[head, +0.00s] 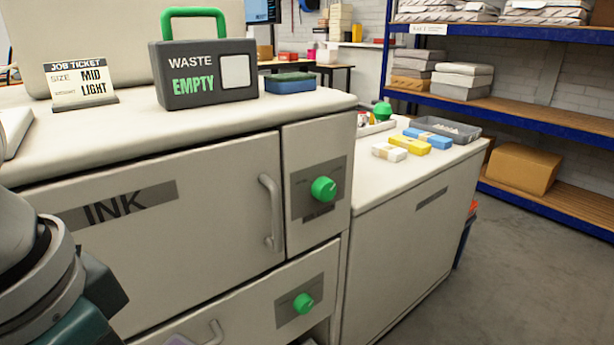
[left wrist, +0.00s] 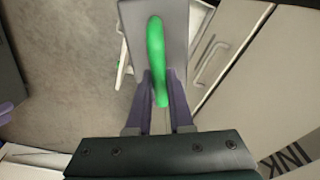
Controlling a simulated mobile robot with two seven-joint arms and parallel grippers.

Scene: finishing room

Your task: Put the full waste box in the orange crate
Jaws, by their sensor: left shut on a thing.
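In the left wrist view my left gripper (left wrist: 162,90) is shut on the green handle of a grey box (left wrist: 178,18), seen from above. No label on this box shows, so I cannot read whether it is the full one. Another waste box (head: 206,100), dark grey with a green handle and marked "WASTE EMPTY", stands upright on the machine top. I cannot make out the orange crate for certain.
The machine has an INK door (head: 160,240) and green knobs (head: 324,190). A job ticket (head: 80,84) reads MID, LIGHT. Coloured blocks (head: 426,138) and a grey tray (head: 446,130) lie on the lower counter. Shelving (head: 550,110) stands right, with clear floor (head: 500,290) before it.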

